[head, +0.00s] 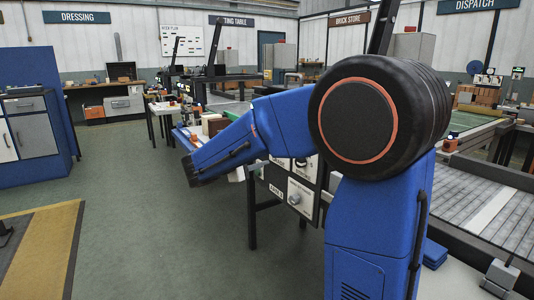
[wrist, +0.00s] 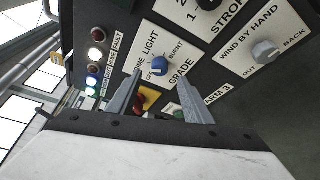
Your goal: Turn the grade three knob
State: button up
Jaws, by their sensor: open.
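A blue knob (wrist: 159,65) sits on a white plate (wrist: 150,42) in the wrist view. The plate reads LIGHT, BURNT and GRADE, with part of its lettering hidden or hard to read. My gripper (wrist: 160,78) is open and empty, its two grey fingers pointing at the dark panel. In the picture the blue knob appears between and just beyond the fingertips; I cannot tell whether they touch it. My gripper cannot be made out in the head view, where my blue arm covers much of the panel.
A grey knob (wrist: 265,50) on the WIND BY HAND plate lies to the right. A red button (wrist: 139,103) on yellow shows between the fingers. Several lamps (wrist: 95,54) line the left. In the head view, the panel (head: 314,203) stands beside a slatted bed (head: 465,205); open floor (head: 150,220) lies left.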

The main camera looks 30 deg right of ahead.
jog(key=v, duration=1)
jog(key=shift+s+a, duration=0.15)
jog(key=shift+a, duration=0.25)
jog(key=s+d+f+m+g+y, duration=0.25)
jog(key=s+f, duration=0.25)
jog(key=s, duration=0.4)
jog(key=s+d+f+m+g+y, duration=0.1)
jog(key=s+d+f+y, duration=0.3)
jog(key=s, duration=0.4)
jog(key=s+a+f+m+t+y, duration=0.1)
jog(key=s+a+f+m+y, duration=0.1)
jog(key=s+a+f+y, duration=0.2)
jog(key=s+a+f+m+t+y, duration=0.1)
jog(key=s+a+f+m+y, duration=0.2)
jog(key=s, duration=0.8)
jog(key=shift+a+f+y, duration=0.75)
jog(key=shift+a+f, duration=0.25)
jog(key=shift+a, duration=0.05)
